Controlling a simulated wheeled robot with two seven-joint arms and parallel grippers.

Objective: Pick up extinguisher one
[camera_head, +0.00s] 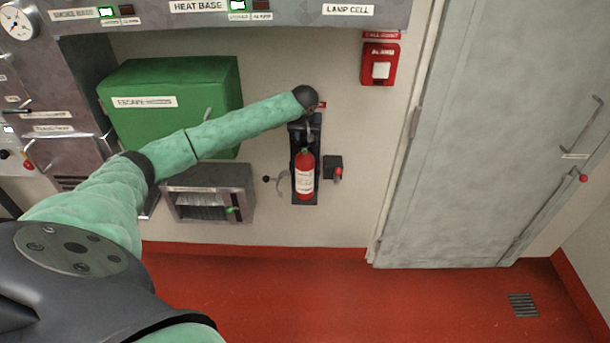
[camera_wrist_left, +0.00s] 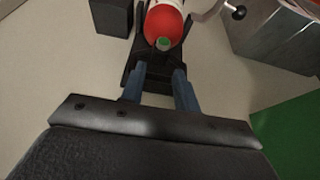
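The red fire extinguisher (camera_head: 304,176) with a white label stands upright in a black wall bracket (camera_head: 305,199). My left gripper (camera_head: 309,132) is just above its top, in front of the upper bracket. In the left wrist view, the extinguisher's red rounded end (camera_wrist_left: 165,24) lies just beyond the fingertips. My left gripper (camera_wrist_left: 160,75) is open there, its two blue-grey fingers apart with nothing between them. The extinguisher's neck is hard to make out in the head view. No number shows on the extinguisher. My right gripper is not in view.
A curved clamp with a black knob (camera_head: 267,179) is left of the extinguisher. A black box with a red knob (camera_head: 337,173) is close on its right. A green escape box (camera_head: 150,85) and a metal unit (camera_head: 208,192) are further left. A grey door (camera_head: 480,140) is right.

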